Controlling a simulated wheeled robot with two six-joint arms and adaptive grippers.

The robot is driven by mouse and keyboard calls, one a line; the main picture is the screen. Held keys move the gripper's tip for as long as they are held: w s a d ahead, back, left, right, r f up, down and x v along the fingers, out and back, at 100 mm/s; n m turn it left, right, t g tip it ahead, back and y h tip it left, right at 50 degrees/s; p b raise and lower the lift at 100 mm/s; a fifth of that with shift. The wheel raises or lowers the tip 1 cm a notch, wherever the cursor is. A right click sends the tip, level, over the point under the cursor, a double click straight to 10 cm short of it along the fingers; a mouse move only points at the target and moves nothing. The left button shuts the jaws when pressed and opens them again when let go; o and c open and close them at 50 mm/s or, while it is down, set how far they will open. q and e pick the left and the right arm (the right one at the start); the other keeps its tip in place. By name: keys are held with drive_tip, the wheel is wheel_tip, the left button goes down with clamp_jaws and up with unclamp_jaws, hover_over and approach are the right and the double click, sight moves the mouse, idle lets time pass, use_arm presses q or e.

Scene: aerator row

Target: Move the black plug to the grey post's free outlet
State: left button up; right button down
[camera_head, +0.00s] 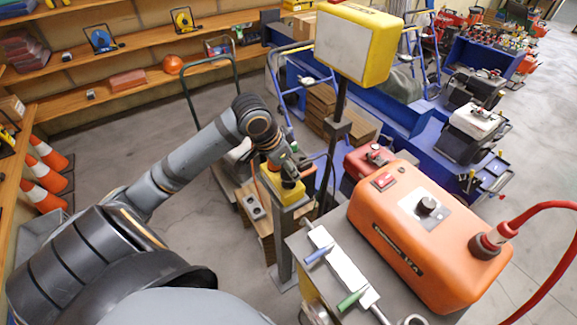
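The grey post (284,245) stands in the middle of the camera_head view, left of a grey bench. The fingers are too small and dark to tell open from shut. My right gripper is not in view.
An orange machine (425,228) with a red hose stands on the grey bench (318,262), beside a white bar with blue and green handles. A yellow work lamp (354,45) on a black pole rises behind the post. Traffic cones (45,172) stand left; open floor lies behind my arm.

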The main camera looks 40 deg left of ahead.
use_arm(q)
drive_tip(key=shift+f+b, duration=0.8)
drive_tip(key=shift+f, duration=0.9)
drive_tip(key=o, duration=1.3)
drive_tip(key=shift+c, duration=0.2)
drive_tip(key=shift+r, duration=0.1)
wheel_tip(320, 180, up, 10)
drive_tip(key=shift+f, duration=0.1)
